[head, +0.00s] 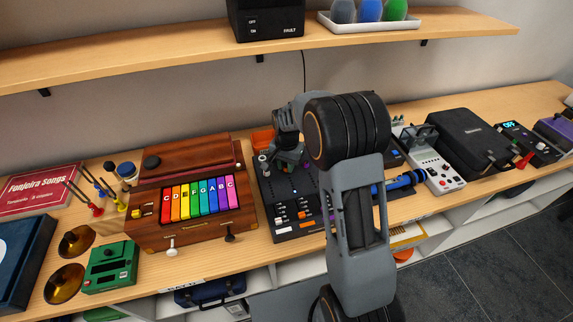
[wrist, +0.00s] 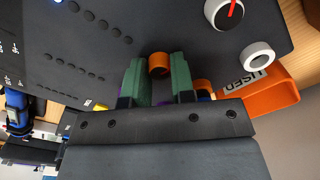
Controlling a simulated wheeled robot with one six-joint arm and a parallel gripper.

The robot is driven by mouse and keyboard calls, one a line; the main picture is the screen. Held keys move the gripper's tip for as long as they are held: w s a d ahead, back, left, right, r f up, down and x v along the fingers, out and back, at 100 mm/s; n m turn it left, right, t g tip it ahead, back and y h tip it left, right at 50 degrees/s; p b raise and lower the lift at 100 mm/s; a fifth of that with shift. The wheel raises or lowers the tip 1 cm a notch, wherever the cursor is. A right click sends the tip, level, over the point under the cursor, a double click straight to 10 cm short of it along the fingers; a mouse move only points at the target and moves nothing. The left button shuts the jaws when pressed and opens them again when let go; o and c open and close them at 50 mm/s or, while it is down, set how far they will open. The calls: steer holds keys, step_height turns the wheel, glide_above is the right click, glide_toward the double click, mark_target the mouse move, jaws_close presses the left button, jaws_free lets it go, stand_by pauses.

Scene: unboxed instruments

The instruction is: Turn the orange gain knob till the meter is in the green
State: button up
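The black control panel (head: 272,195) lies on the bench in the middle of the head view, partly hidden behind my arm. In the wrist view the panel (wrist: 95,65) fills the upper picture, with rows of small round buttons. The orange knob (wrist: 159,62) shows between the two green-grey fingers of my gripper (wrist: 160,72). One finger is on each side, and both appear to touch it. In the head view my gripper (head: 288,160) is over the panel's far part. I cannot make out a meter with a green zone in either view.
The wooden xylophone box (head: 190,235) stands left of the panel. A shelf (head: 180,65) runs above.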

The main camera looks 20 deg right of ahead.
mark_target(289, 178)
steer(key=o, duration=0.4)
step_height(289, 178, up, 14)
steer(key=shift+f+b, duration=0.1)
steer(key=shift+b, duration=0.6)
stand_by(0.4)
steer(key=s+n+t, duration=0.1)
steer(key=s+n, duration=0.1)
steer(key=s, duration=0.5)
steer(key=s+n+t, duration=0.2)
steer(key=s+n, duration=0.1)
steer(key=s, duration=0.4)
steer(key=s+n+t, duration=0.1)
steer(key=s+n, duration=0.2)
steer(key=s, duration=0.4)
steer(key=shift+s, duration=0.35)
